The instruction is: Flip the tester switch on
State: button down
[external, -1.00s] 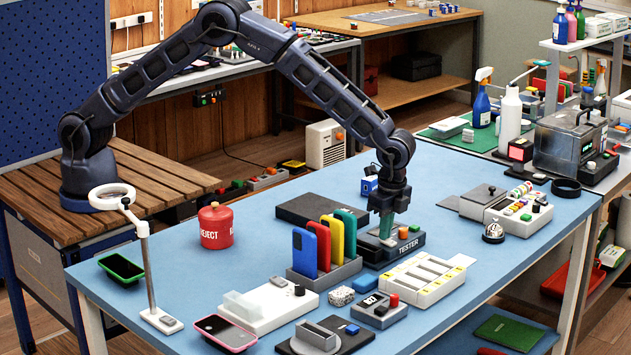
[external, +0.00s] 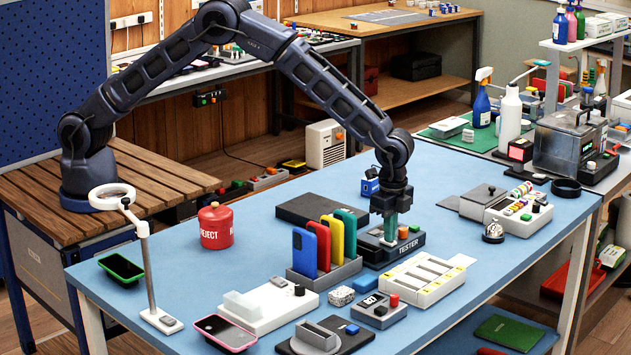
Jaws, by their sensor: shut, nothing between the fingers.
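The tester (external: 409,249) is a dark box with white lettering on its front, on the blue table. An orange part (external: 403,233) and a light part beside it show on its top right; I cannot tell which is the switch or its position. My gripper (external: 391,212) is shut, pointing down over the tester close to the slab. Whether it touches anything there is too small to tell.
A rack (external: 325,272) with blue, red, yellow and green phones stands just left of the tester. A white slotted tray (external: 425,277) lies in front of it. A black flat case (external: 312,210) is behind left. A bell (external: 493,232) stands to the right, with clear blue table between.

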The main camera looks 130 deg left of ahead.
jog(key=shift+d+f, duration=0.25)
jog(key=shift+d, duration=0.05)
notch_tip(320, 180, up, 14)
jog(key=shift+w+a+r, duration=0.2)
jog(key=shift+a+r, duration=0.05)
jog(key=shift+a, duration=0.05)
dwell(0.5)
jog(key=shift+w+d+g, duration=0.1)
jog(key=shift+w+g, duration=0.15)
jog(key=shift+g, duration=0.45)
jog(key=shift+r, duration=0.1)
jog(key=f, duration=0.4)
jog(key=s+f, duration=0.1)
jog(key=f, duration=0.4)
jog(key=s+f, duration=0.1)
jog(key=f, duration=0.4)
